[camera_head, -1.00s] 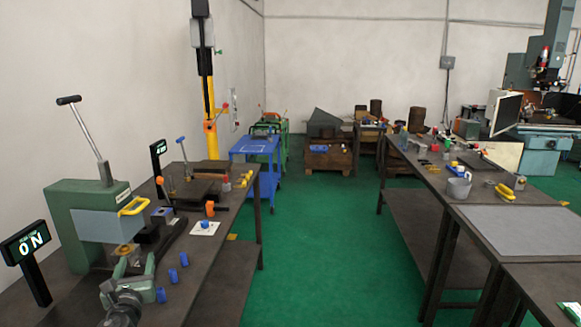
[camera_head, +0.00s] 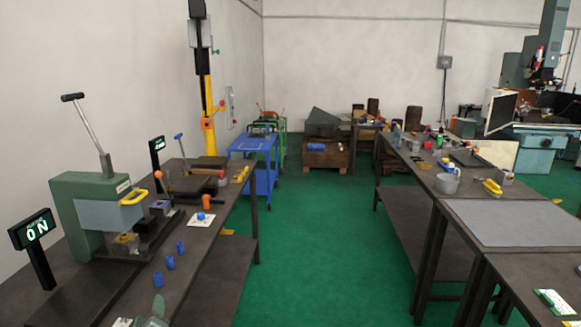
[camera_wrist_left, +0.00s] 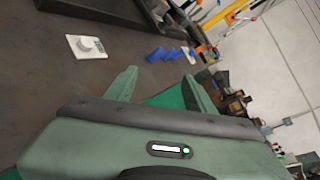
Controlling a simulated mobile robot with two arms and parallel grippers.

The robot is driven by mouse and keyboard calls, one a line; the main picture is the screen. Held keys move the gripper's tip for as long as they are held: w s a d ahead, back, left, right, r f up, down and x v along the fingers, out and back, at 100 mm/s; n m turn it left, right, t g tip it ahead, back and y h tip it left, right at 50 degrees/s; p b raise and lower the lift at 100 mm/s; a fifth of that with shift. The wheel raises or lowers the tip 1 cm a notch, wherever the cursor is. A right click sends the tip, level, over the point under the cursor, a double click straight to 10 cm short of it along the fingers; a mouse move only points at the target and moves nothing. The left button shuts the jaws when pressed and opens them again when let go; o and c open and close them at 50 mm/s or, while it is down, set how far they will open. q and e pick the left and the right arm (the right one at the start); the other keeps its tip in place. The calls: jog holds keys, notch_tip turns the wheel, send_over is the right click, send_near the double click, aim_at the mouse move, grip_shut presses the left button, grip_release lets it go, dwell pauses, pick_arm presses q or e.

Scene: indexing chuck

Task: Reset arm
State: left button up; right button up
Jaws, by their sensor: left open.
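My left gripper (camera_head: 155,314) shows only in part at the bottom edge of the head view, over the front of the left bench (camera_head: 218,262). In the left wrist view its two green fingers (camera_wrist_left: 160,88) are apart with nothing between them. The green machine (camera_head: 82,212) stands on the left bench, with a long black-handled lever (camera_head: 88,130) tilted up and a yellow handle (camera_head: 133,196). Its black sign (camera_head: 35,230) reads "ON". My right gripper is out of view.
Several blue pieces (camera_head: 169,262) stand in a row near the bench edge, also seen in the left wrist view (camera_wrist_left: 156,54). A white card (camera_head: 200,219) with a blue knob lies behind them. The green floor aisle (camera_head: 325,240) between the benches is clear.

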pick_arm(q)
jog(key=s+d+f+n+g+h, duration=0.1)
jog(key=s+d+f+n+g, duration=0.2)
jog(key=s+f+n, duration=0.35)
jog(key=s+d+f+n+g+h, duration=0.1)
jog(key=s+d+f+n+g, duration=0.2)
jog(key=s, duration=0.6)
jog(key=s+d+n+g+h, duration=0.2)
jog(key=s+d+n, duration=0.3)
jog(key=s, duration=0.5)
jog(key=s+d+n+g+h, duration=0.25)
jog(key=s+n, duration=0.45)
jog(key=s, duration=0.4)
notch_tip(320, 180, down, 34)
jog(key=s+g+b, duration=0.1)
jog(key=s+b, duration=0.1)
jog(key=b, duration=0.4)
jog(key=s+a+f+g+y+b, duration=0.1)
jog(key=s+f+b, duration=0.3)
jog(key=s+f, duration=1.2)
notch_tip(320, 180, down, 4)
jog(key=shift+a+r, duration=0.25)
jog(key=shift+a, duration=0.4)
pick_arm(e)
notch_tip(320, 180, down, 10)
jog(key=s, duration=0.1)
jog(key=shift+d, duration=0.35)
